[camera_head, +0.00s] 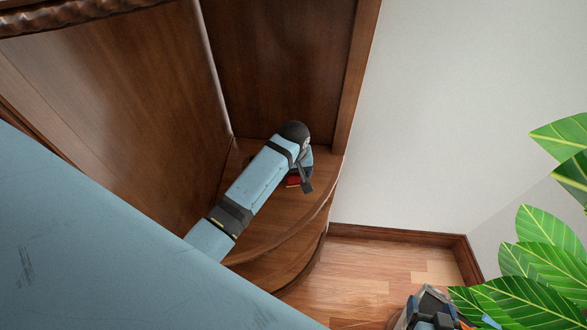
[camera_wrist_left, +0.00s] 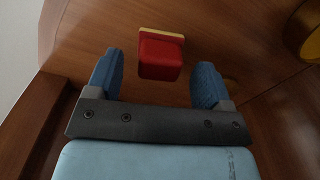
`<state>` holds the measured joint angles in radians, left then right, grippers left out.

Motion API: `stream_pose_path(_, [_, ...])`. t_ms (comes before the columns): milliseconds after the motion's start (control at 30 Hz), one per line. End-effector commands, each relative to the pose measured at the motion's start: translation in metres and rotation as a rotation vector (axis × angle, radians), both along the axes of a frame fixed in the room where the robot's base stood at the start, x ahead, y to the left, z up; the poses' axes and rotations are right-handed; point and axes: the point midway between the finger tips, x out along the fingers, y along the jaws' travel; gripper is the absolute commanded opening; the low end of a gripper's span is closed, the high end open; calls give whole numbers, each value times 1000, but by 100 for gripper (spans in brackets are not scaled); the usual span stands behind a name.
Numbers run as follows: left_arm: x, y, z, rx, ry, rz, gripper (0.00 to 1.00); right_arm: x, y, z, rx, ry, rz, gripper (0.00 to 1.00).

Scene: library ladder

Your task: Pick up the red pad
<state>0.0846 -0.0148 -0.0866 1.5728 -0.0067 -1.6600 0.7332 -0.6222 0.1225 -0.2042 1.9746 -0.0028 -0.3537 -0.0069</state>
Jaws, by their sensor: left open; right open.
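The red pad (camera_wrist_left: 160,58) is a small red block with a yellow edge. It lies on the curved wooden shelf (camera_head: 275,215), and in the head view only a sliver of red pad (camera_head: 293,182) shows beside my left gripper (camera_head: 303,182). In the left wrist view my left gripper (camera_wrist_left: 158,76) is open, with one blue finger on each side of the pad and gaps between. The pad sits around the fingertips, and I cannot tell its exact depth. My right gripper (camera_head: 430,308) is at the bottom right of the head view, partly cut off, open and away from the pad.
Tall brown wooden panels (camera_head: 130,90) stand behind and left of the shelf. A white wall (camera_head: 450,110) is to the right, with a leafy green plant (camera_head: 540,260) in front. A yellow round object (camera_wrist_left: 303,30) shows at the left wrist view's upper right.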

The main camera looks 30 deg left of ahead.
Motion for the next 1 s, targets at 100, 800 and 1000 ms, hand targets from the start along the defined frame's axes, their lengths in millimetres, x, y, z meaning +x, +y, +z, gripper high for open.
stream_pose_path(100, [0, 1, -13, 1, 1, 1, 74, 2, 1, 0, 12, 5, -17, 78])
stream_pose_path(800, [0, 1, -16, 1, -1, 0, 17, -1, 4, -3, 14, 12, -13, 78])
stream_pose_path(1000, [1, 1, -6, 0, -3, 0, 17, -1, 4, -3, 13, 7, -11, 78])
